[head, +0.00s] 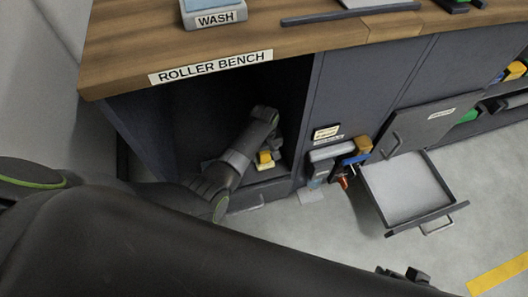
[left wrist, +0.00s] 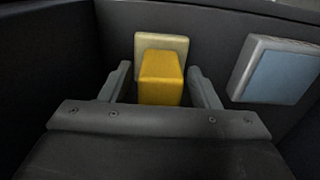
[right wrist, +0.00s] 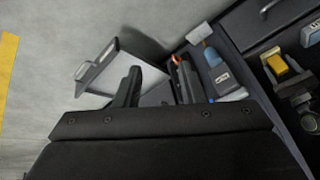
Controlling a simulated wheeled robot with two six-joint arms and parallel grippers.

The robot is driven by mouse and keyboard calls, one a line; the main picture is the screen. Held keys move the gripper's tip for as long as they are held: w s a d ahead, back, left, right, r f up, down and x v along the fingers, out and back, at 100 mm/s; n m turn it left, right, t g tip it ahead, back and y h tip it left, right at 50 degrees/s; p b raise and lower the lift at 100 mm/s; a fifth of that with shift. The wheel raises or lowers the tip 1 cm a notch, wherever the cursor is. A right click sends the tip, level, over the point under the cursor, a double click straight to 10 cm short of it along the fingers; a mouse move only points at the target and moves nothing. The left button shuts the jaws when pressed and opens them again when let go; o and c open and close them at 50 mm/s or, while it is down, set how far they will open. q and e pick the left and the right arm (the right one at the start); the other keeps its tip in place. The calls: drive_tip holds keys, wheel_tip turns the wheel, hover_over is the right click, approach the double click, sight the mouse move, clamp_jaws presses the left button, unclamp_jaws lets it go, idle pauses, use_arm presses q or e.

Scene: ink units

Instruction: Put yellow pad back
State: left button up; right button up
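The yellow pad (left wrist: 160,78), a yellow block with a pale cream plate (left wrist: 178,44) at its far end, lies in the dark open compartment under the roller bench (head: 130,60). It also shows in the head view (head: 265,157) and the right wrist view (right wrist: 277,66). My left gripper (left wrist: 159,75) reaches into the compartment with its fingers on either side of the yellow block. Narrow gaps show between block and fingers, so it is open. My right gripper (right wrist: 157,75) is open and empty, outside the bench above the floor near the drawer.
A blue-and-white pad (left wrist: 277,70) lies right of the yellow pad. An open drawer (head: 405,188) juts out right of the compartment. A blue bottle (right wrist: 212,58) and other items sit on the bench front beside it. A WASH box (head: 213,14) stands on the bench top.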

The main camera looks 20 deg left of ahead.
use_arm(q)
drive_tip(key=shift+r, duration=0.1)
drive_tip(key=shift+r, duration=0.35)
wheel_tip(320, 180, up, 12)
drive_tip(key=p, duration=0.5)
drive_tip(key=shift+f, duration=0.25)
use_arm(e)
wheel_tip(320, 180, down, 6)
drive_tip(key=s+d+g+h, duration=0.1)
drive_tip(key=s+d+g, duration=0.1)
drive_tip(key=shift+s+r+g, duration=0.15)
drive_tip(key=shift+r+g, duration=0.05)
drive_tip(key=shift+g, duration=0.2)
use_arm(q)
drive_tip(key=s+a+f+m, duration=0.1)
drive_tip(key=s+a, duration=0.2)
drive_tip(key=s, duration=0.7)
drive_tip(key=s+a+f+m+t, duration=0.1)
drive_tip(key=s+a, duration=0.3)
drive_tip(key=s, duration=0.7)
drive_tip(key=s+a+f+m+t, duration=0.1)
drive_tip(key=s+a+f+m, duration=0.1)
drive_tip(key=s, duration=0.8)
drive_tip(key=shift+s+a+f+m, duration=0.25)
drive_tip(key=shift+s+a+m, duration=0.25)
drive_tip(key=shift+a, duration=0.65)
